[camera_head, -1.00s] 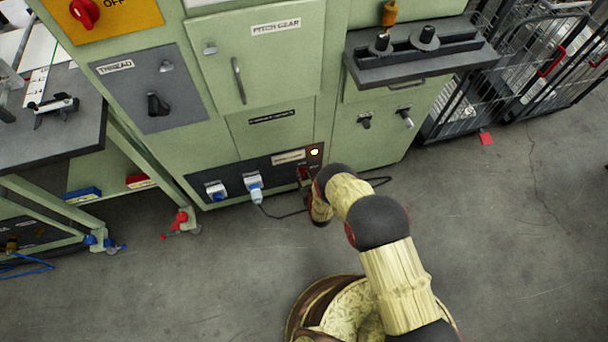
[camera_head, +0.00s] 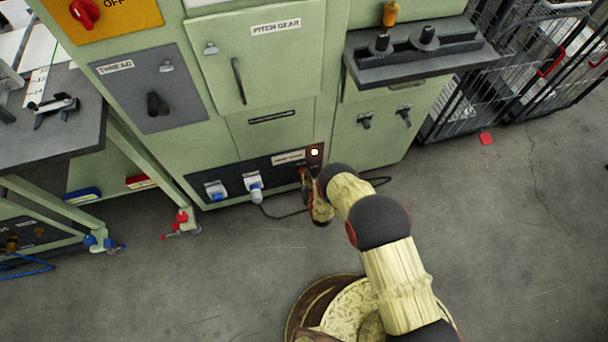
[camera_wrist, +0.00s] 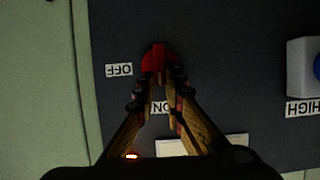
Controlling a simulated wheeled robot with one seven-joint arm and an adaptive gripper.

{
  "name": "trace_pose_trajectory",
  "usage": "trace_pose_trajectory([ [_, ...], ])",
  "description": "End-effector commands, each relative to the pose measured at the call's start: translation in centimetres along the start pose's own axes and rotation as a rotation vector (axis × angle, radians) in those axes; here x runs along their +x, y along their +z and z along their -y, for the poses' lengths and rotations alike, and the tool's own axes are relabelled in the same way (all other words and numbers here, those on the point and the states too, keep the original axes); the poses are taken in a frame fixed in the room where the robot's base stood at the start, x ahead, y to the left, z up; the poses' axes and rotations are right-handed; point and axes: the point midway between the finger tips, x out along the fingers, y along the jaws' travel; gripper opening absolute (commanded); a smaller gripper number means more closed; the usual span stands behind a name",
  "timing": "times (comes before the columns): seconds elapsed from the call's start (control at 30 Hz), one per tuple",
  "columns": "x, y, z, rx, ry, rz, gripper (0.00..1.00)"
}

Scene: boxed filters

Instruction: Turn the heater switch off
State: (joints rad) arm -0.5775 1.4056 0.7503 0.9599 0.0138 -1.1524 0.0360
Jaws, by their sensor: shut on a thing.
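The heater switch is a red knob (camera_wrist: 154,58) on a dark panel in the wrist view. My gripper (camera_wrist: 160,76) is shut on its raised ridge, one finger on each side. An "OFF" label (camera_wrist: 119,69) lies left of the knob, and an "ON" label (camera_wrist: 161,107) lies below it, partly hidden by my fingers. The ridge looks roughly upright in the picture, in line with the ON label. In the head view my gripper (camera_head: 306,177) is at the right end of the cabinet's low dark panel (camera_head: 232,178) and hides most of the switch.
Blue-and-white sockets (camera_head: 254,184) sit left on the panel, one with a cable to the floor. A workbench (camera_head: 50,135) stands at left. The floor in front is clear.

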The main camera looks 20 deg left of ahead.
Motion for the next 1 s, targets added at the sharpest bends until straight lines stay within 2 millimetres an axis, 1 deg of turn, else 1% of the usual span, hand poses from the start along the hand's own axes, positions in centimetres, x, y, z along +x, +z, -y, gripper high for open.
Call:
trace_pose_trajectory([
  [0.27, 0.1, 0.0, -0.6, 0.147, -0.059, -0.001, 0.00],
  [1.0, 0.3, 0.9, -2.1, 0.789, -0.326, -0.001, 0.00],
])
